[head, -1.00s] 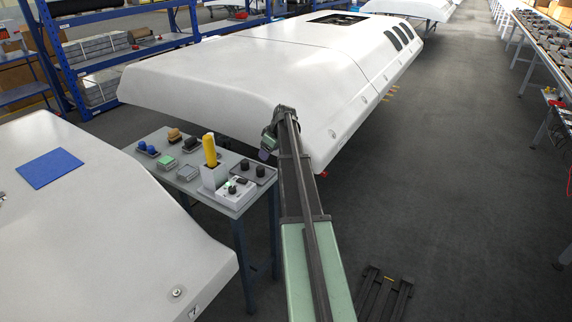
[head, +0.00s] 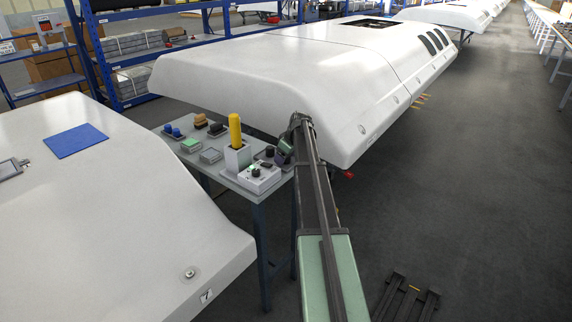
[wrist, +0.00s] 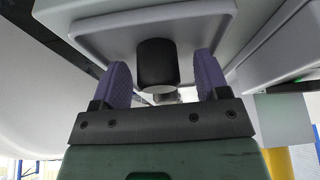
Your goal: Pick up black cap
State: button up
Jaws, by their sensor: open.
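A black cap (wrist: 157,62), a short dark cylinder with a lighter grey end, stands on a grey tray (wrist: 85,25) in the wrist view. My gripper (wrist: 163,78) has two purple fingers spread wide, one on each side of the cap in the picture. Clear gaps show between the cap and both fingers. I cannot tell how deep the cap lies between them. In the head view my gripper (head: 281,157) is at the right end of the small table, over the tray. A dark cap (head: 269,151) shows just left of it; the arm hides part of the tray.
The small table (head: 223,177) also holds a yellow cylinder (head: 235,130) in a white holder, a white control box (head: 259,178), a green-topped block (head: 190,145) and blue pieces (head: 172,132). Large white shells stand left (head: 110,200) and behind (head: 290,65). Open floor (head: 460,180) lies right.

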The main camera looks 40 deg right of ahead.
jog(key=c, duration=1)
jog(key=shift+r, duration=0.1)
